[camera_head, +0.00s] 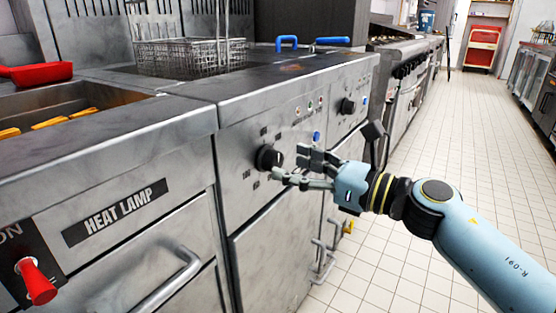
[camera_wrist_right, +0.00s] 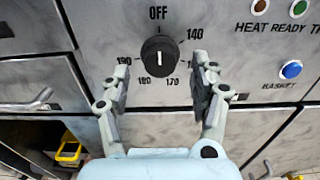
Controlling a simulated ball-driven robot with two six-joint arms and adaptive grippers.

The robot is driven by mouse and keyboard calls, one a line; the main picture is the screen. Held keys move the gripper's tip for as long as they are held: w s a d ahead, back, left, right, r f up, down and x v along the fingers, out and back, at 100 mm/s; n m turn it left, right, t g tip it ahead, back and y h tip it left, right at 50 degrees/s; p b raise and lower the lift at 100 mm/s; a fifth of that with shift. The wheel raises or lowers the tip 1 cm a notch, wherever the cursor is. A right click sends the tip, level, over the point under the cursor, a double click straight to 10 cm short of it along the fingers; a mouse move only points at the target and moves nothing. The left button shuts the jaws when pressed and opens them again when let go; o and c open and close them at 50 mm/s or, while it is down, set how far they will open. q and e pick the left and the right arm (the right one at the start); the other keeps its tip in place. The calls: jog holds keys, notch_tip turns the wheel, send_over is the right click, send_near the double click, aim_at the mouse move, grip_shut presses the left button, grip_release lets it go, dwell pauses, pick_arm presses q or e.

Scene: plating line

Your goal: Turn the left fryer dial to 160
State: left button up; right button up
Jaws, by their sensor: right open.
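The left fryer dial (camera_head: 267,158) is a round black knob on the steel fryer front. In the right wrist view the dial (camera_wrist_right: 159,57) has a short upright white mark. OFF is printed above it, 140 at upper right, 170 and 180 below, and 190 at left; I cannot tell which end of the mark is the pointer. The label at its right is hidden by a finger. My right gripper (camera_head: 291,167) is open in front of the dial, with its fingers (camera_wrist_right: 162,70) on either side of the knob. I cannot tell whether they touch it. My left gripper is not in view.
A second black dial (camera_head: 347,105) is farther along the panel. A blue button (camera_wrist_right: 291,70) and indicator lights are right of the left dial. A heat lamp unit with a red switch (camera_head: 38,283) stands at left. A fryer basket (camera_head: 180,57) is above. The tiled floor (camera_head: 465,120) at right is open.

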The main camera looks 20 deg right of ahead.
aim_at(278, 160)
jog(key=shift+x, duration=1.95)
jog(key=c, duration=1.1)
